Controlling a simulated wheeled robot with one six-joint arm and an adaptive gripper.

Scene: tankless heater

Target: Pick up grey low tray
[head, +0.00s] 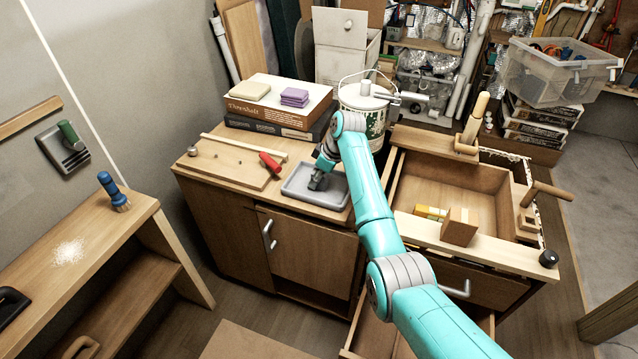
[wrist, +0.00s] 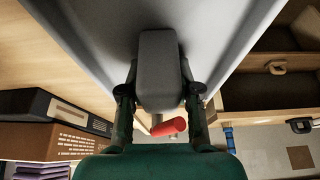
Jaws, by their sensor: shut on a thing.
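The grey low tray (head: 331,196) is at the front edge of the cabinet top in the head view. Its pale grey surface (wrist: 85,25) fills the upper part of the wrist view. My gripper (head: 316,182) reaches down into the tray at its left-middle part. In the wrist view my gripper (wrist: 158,92) has its two fingers on either side of a grey rounded block, which seems to be part of the tray. The fingers are closed on it. I cannot tell whether the tray is clear of the cabinet top.
An open drawer (head: 450,185) is at right. A side bench (head: 85,245) is at left.

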